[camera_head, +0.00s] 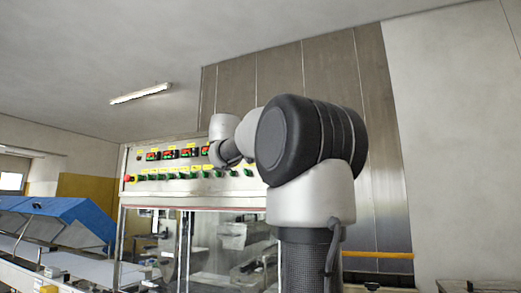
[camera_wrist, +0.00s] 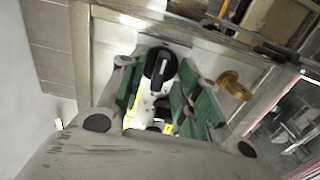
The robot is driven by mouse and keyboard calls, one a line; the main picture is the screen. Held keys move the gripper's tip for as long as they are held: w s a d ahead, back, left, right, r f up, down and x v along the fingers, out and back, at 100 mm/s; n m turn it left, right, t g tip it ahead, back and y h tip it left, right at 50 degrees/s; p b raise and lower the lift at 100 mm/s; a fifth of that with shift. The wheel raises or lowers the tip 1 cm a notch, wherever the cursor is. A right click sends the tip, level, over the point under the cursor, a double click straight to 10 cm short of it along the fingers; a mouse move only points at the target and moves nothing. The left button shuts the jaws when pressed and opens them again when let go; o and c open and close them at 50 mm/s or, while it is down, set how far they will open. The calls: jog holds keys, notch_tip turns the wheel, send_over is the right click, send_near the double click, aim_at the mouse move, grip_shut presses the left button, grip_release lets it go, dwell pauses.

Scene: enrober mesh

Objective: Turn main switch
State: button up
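In the wrist view a black rotary knob (camera_wrist: 160,63), which looks like the main switch, sits on a pale panel face with yellow labels near it. My gripper (camera_wrist: 158,84) is open, with its green-padded fingers on either side of the knob. There is a gap between the pads, and I cannot tell whether either one touches the knob. In the head view the control panel (camera_head: 158,186) stands beyond my arm. My arm covers its right part, so the knob and my gripper's fingertips are hidden there.
A brass-coloured round part (camera_wrist: 234,85) is just right of the fingers. The panel carries a red button (camera_head: 127,178), lit displays (camera_head: 169,154) and a row of green switches (camera_head: 191,175). A blue-covered machine (camera_head: 70,215) and conveyor stand at left.

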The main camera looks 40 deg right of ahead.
jog(key=v, duration=1.2)
